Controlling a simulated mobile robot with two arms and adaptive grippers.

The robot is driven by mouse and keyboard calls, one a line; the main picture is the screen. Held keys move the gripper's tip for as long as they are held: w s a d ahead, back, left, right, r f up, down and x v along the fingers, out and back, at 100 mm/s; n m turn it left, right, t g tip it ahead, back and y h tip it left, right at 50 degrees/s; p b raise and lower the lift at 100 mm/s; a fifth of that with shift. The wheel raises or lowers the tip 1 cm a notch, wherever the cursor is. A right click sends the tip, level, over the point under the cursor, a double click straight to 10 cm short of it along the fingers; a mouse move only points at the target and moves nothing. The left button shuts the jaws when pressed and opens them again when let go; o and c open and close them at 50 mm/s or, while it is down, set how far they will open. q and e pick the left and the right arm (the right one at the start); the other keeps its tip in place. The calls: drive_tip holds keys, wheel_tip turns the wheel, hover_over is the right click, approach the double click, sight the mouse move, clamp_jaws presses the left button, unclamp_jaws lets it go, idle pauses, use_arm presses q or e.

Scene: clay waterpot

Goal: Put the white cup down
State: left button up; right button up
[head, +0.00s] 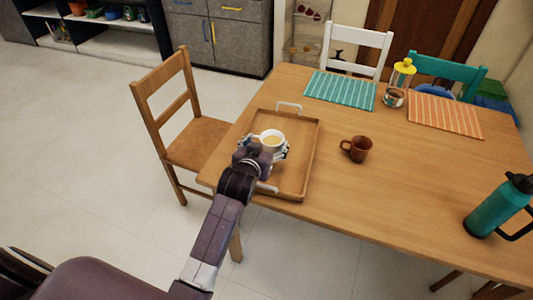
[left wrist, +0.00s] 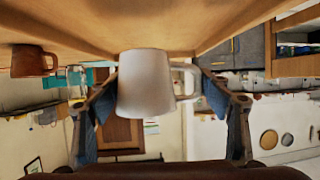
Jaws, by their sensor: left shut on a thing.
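The white cup (head: 272,134) with light brown liquid inside is over the wooden tray (head: 307,150) on the table. My left gripper (head: 267,151) is shut on it, with fingers on both sides. In the left wrist view, which is upside down, the white cup (left wrist: 146,84) sits between the fingers of my left gripper (left wrist: 160,105), with its handle to the right. Its base is very close to the wooden surface; I cannot tell whether it touches. The cup looks upright. My right gripper is out of view.
A brown mug (head: 357,149) stands right of the tray. A teal bottle (head: 497,205) is at the table's right. A teal placemat (head: 340,90), an orange placemat (head: 445,116) and a yellow-lidded jar (head: 401,76) lie farther back. A wooden chair (head: 180,125) stands left.

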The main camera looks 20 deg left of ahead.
use_arm(q)
wheel_tip(320, 180, down, 4)
drive_tip(key=shift+f, duration=0.25)
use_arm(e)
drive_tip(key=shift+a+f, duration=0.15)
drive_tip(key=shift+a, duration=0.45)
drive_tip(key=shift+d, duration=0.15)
use_arm(q)
drive_tip(key=shift+f, duration=0.15)
drive_tip(key=o, duration=1.3)
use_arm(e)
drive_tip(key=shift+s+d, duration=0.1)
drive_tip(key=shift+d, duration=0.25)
